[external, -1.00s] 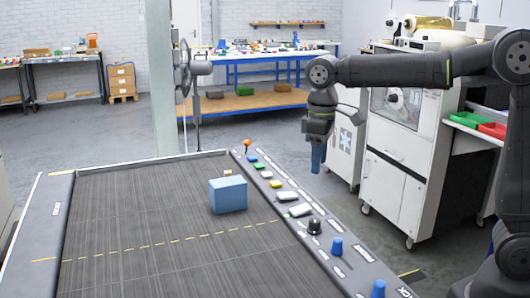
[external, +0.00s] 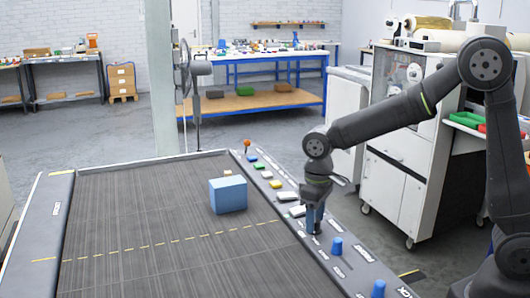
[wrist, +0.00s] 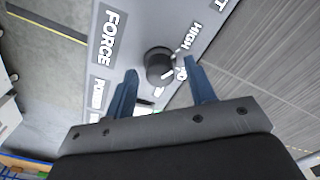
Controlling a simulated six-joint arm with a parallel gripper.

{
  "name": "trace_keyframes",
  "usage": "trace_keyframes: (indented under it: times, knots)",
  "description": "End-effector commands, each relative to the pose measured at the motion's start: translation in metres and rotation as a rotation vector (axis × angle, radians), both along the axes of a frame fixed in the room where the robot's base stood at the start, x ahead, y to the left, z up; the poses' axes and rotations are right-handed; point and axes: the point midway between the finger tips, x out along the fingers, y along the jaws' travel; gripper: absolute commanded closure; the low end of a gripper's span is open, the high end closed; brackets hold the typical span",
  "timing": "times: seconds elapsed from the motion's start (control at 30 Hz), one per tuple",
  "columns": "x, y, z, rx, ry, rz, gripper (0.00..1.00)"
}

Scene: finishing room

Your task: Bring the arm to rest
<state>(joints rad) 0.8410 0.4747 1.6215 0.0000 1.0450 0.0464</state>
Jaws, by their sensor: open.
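My gripper (external: 314,220) is low over the right-hand control rail (external: 345,262) of the machine, with its blue fingers pointing down. In the wrist view my gripper (wrist: 157,80) is open and empty. A black knob (wrist: 159,65) lies between and just beyond the two blue fingertips. I cannot tell whether the fingers touch it. In the external view the fingers mostly hide the knob. My arm reaches in from the right, bent at the elbow.
A light blue block (external: 228,195) stands on the dark ribbed bed (external: 150,225), left of my gripper. Coloured buttons (external: 262,167) run along the rail behind it, and blue knobs (external: 336,246) stand nearer the front. A white cabinet (external: 400,170) stands behind my arm.

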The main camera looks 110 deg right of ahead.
Motion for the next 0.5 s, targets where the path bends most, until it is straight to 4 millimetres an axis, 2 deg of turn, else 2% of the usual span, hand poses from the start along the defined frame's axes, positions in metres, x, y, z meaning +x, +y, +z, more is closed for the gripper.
trace_keyframes:
  times: [0.5]
  knots:
    - [0.0001, -0.0001, 0.0003, 0.0, 0.0, -0.42, 0.5]
